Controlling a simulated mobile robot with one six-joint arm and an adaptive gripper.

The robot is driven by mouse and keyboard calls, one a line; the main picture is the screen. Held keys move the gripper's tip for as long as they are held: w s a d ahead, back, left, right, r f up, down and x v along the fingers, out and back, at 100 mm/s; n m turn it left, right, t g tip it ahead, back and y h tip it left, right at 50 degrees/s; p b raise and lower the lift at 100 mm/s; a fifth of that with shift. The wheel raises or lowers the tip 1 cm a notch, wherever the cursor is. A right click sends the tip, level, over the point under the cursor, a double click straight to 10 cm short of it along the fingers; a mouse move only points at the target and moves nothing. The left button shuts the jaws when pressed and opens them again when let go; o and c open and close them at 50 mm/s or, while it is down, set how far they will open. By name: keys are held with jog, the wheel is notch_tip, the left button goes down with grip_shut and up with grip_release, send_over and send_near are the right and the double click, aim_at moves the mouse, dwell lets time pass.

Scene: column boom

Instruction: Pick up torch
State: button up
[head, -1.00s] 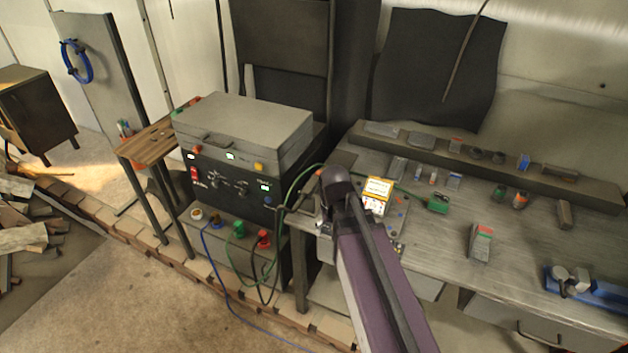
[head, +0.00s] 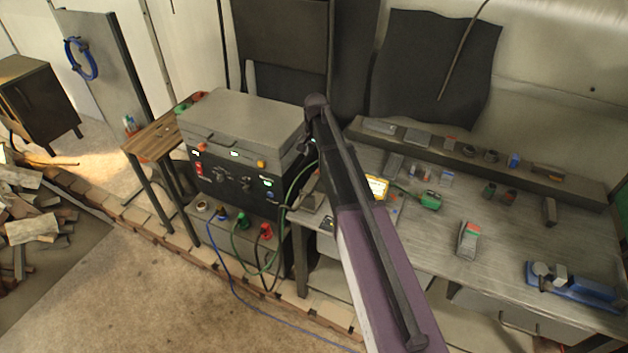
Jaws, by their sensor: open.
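I cannot pick out the torch with certainty. A dark cable-end piece (head: 309,201) lies at the left end of the grey workbench (head: 500,240), where cables from the power unit come up; it is too small to identify. My arm crosses the middle of the head view from the bottom right, its upper joint in front of the power unit's right edge. My gripper's jaws do not show; the arm hides the space behind it.
The power unit (head: 240,120) stands left of the bench, with green, red and blue cables hanging in front. A yellow meter (head: 378,187), a green block (head: 430,201) and a blue tool (head: 580,285) lie on the bench. A small wooden table (head: 155,140) stands further left.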

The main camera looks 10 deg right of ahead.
aim_at(314, 178)
jog(key=shift+f, duration=0.2)
notch_tip(314, 178, down, 8)
jog(key=b, duration=0.8)
jog(key=shift+f+b, duration=0.15)
jog(key=shift+b, duration=0.2)
dwell(0.4)
jog(key=f+b, duration=0.3)
jog(key=shift+w+a+f, duration=0.15)
jog(key=shift+w, duration=0.2)
jog(key=shift+f+b, duration=0.95)
jog(key=shift+b, duration=0.15)
grip_shut()
